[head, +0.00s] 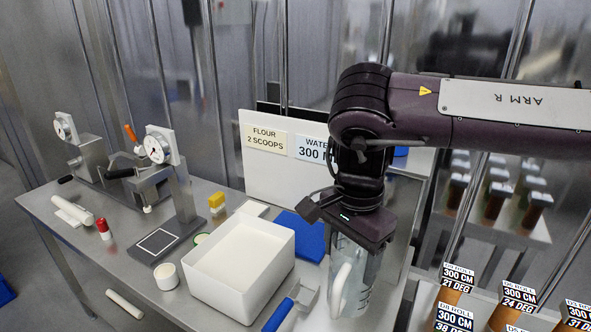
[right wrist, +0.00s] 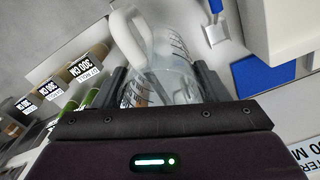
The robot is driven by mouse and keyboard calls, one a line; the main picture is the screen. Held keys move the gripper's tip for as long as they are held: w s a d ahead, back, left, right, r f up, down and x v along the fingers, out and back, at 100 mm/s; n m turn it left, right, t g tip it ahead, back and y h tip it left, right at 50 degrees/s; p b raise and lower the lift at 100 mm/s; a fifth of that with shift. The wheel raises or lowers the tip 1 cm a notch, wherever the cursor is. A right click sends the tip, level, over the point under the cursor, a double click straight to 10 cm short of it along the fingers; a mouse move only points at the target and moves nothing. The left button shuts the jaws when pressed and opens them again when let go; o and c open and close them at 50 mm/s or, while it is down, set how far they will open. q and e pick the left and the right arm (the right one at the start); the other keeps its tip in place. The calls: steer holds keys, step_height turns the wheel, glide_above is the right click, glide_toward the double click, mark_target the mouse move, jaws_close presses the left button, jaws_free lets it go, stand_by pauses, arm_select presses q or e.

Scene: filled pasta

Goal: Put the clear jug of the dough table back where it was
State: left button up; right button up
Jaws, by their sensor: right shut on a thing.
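The clear jug (head: 358,268) has a white handle and dark measuring marks. It is upright at the right end of the steel dough table (head: 120,240), below my right gripper (head: 350,228). My right gripper is shut on the jug, with its fingers on either side of it. In the right wrist view the jug (right wrist: 175,75) sits between the two dark fingers, with its white handle at the upper left. I cannot tell whether its base touches the table. My left gripper is not in view.
A white bin (head: 240,265) stands left of the jug, with a blue-handled scoop (head: 290,308) in front. A white board with flour and water signs (head: 268,138) stands behind. Two dial devices (head: 158,147) are at the left. Labelled containers (head: 455,290) stand at the lower right.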

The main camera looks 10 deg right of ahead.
steer(key=s+d+f, duration=0.1)
steer(key=d+f, duration=0.2)
steer(key=f, duration=0.3)
steer(key=s+d+f+n, duration=0.1)
steer(key=s+d+f, duration=0.1)
steer(key=f, duration=0.4)
steer(key=shift+s+d, duration=0.15)
steer(key=shift+d, duration=0.45)
